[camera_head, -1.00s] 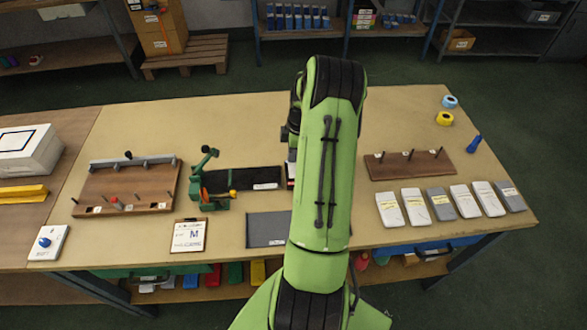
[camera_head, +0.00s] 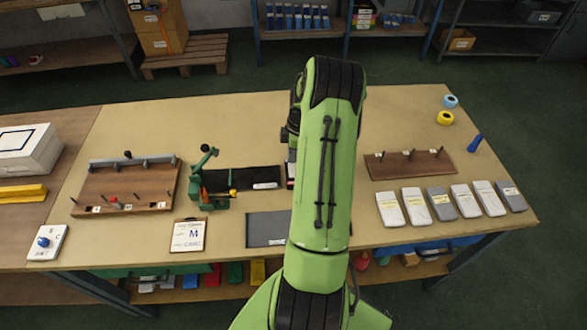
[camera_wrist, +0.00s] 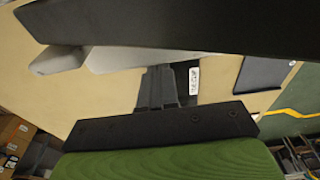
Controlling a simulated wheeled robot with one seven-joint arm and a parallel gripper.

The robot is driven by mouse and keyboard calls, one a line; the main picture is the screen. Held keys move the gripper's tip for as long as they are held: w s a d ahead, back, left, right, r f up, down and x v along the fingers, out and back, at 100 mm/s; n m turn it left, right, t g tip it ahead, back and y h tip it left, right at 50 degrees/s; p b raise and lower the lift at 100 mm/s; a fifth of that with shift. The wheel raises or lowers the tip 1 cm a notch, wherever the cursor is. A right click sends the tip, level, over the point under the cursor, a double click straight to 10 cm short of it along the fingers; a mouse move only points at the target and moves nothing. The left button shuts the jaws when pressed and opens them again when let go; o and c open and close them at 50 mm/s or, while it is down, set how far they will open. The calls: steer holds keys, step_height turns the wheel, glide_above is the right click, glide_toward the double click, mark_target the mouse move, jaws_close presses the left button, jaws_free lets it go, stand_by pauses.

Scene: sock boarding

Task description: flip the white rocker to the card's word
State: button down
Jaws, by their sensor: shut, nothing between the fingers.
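The card on a clipboard (camera_head: 188,235) lies at the front of the table, left of my arm. I cannot pick out a white rocker for certain. A white plate with a blue knob (camera_head: 43,242) lies at the front left corner; its lettering is unclear. My gripper is hidden behind my green arm in the head view. In the wrist view my gripper (camera_wrist: 157,72) is shut and empty, above the tabletop, near a dark mat with a white label (camera_wrist: 193,80).
A wooden peg rack (camera_head: 125,187) and a green clamp-like device (camera_head: 208,185) stand left of my arm. A pegged board (camera_head: 410,168) and a row of pale and grey flat blocks (camera_head: 440,203) lie on the right. The table behind them is mostly clear.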

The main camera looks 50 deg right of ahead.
steer(key=shift+f+b, duration=0.6)
steer(key=shift+f, duration=0.2)
steer(key=shift+r+p, duration=2.45)
steer(key=shift+r, duration=1.15)
